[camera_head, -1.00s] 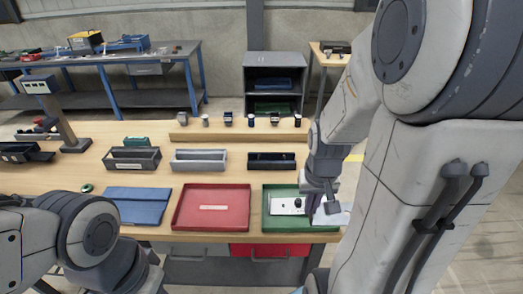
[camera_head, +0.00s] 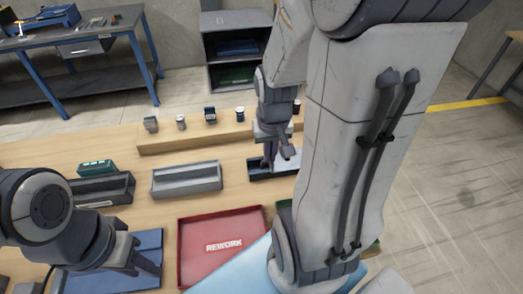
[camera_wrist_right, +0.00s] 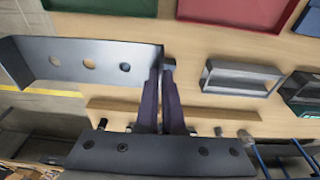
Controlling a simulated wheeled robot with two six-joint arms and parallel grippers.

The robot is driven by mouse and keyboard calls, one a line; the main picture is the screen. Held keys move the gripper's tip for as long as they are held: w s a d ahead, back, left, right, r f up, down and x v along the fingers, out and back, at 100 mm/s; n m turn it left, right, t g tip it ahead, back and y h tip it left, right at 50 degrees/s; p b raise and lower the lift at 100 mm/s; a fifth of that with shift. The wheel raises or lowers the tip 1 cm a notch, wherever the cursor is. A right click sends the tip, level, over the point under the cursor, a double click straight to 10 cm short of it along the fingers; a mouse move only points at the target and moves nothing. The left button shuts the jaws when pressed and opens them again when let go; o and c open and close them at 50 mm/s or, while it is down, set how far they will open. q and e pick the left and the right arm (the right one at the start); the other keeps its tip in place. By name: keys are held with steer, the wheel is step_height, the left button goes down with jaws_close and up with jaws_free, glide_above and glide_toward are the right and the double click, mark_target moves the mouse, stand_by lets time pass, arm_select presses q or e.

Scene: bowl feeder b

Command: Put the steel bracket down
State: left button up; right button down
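My right gripper (camera_wrist_right: 162,95) is shut on the steel bracket (camera_wrist_right: 88,62), a grey plate with several holes and a bent end. In the right wrist view the bracket sticks out to the left of the fingers. In the head view the right gripper (camera_head: 273,158) and the bracket (camera_head: 289,160) are at the black bin (camera_head: 262,177); whether the bracket touches it I cannot tell. My left gripper (camera_head: 148,262) is over the blue tray (camera_head: 140,278); its finger opening is unclear.
The grey bin (camera_head: 187,180) stands left of the black bin, with a dark bin (camera_head: 105,190) further left. The red REWORK tray (camera_head: 195,260) lies in front. A raised wooden ledge (camera_head: 190,140) with several small parts runs behind. My right arm hides most of the green tray.

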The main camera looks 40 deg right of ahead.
steer(key=w+f+p, duration=0.4)
steer(key=w+f, duration=0.6)
steer(key=w, duration=0.1)
steer(key=shift+w+d+f, duration=0.25)
steer(key=shift+d+f, duration=0.05)
steer(key=shift+f, duration=0.1)
steer(key=shift+f+b, duration=0.3)
steer(key=shift+f, duration=0.15)
steer(key=c, duration=1)
jaws_free()
steer(key=shift+c, duration=0.2)
